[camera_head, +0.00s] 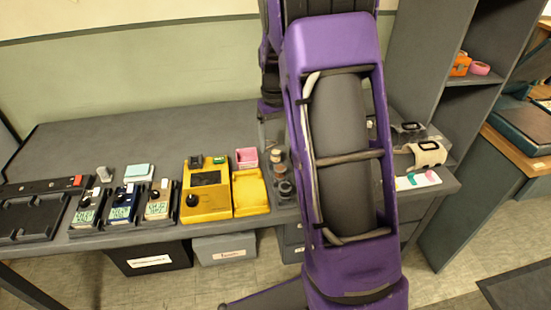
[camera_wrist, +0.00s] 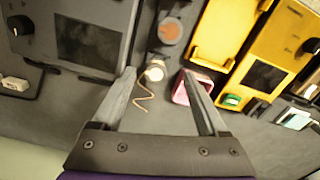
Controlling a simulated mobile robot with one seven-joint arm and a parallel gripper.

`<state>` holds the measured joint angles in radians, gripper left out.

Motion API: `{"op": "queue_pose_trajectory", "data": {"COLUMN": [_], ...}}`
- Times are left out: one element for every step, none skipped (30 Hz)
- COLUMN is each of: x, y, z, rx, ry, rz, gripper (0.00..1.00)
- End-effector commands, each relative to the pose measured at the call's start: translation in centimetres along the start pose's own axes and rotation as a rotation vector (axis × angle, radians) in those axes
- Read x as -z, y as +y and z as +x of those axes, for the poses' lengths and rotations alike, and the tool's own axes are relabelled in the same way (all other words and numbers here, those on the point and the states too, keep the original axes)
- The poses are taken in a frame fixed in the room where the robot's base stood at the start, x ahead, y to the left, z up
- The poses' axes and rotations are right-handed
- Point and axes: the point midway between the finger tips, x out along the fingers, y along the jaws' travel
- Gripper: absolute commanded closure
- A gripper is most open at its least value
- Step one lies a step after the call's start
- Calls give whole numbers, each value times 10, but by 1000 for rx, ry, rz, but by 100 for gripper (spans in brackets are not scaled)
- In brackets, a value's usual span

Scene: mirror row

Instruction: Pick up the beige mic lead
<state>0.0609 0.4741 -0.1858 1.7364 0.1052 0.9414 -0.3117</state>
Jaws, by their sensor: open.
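The beige mic lead (camera_wrist: 143,97) shows in the wrist view as a thin wavy cord running from a round pale end (camera_wrist: 155,71). It lies on the grey bench top between the fingers of my gripper (camera_wrist: 158,76). My gripper is open and nothing is held in it. The fingers stand to either side of the lead; I cannot tell their height above it. In the head view my purple arm covers much of the bench's right part, and I cannot make out the lead's cord there.
A pink box (camera_wrist: 192,90) is close to the right finger. A dark round piece (camera_wrist: 170,31) lies beyond the lead, with a yellow tray (camera_wrist: 222,32) and a dark device (camera_wrist: 90,38) on either side. Several meters stand left on the bench (camera_head: 150,120). A shelf unit (camera_head: 448,150) rises at right.

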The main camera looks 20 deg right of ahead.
Motion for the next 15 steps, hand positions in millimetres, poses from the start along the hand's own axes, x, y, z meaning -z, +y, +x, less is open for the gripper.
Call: {"op": "queue_pose_trajectory", "data": {"x": [0,0,0,1,2,3,4,6,8,10,12,15,14,14,14], "y": [0,0,0,0,1,1,2,2,3,4,5,6,5,5,5], "z": [3,4,5,6,8,11,14,18,24,28,33,39,44,48,52], "rx": [0,0,0,0,0,0,0,0,0,-1,-1,-1,0,0,0], "ry": [0,0,0,0,0,-1,-1,-2,-3,-2,-3,-2,-3,-3,-2], "rz": [0,0,0,0,-1,-1,-1,-1,-1,-1,-1,-1,-1,0,0], "gripper": [24,24,24,24,24,24,24,24,24,24,24,24,24,24,24]}}
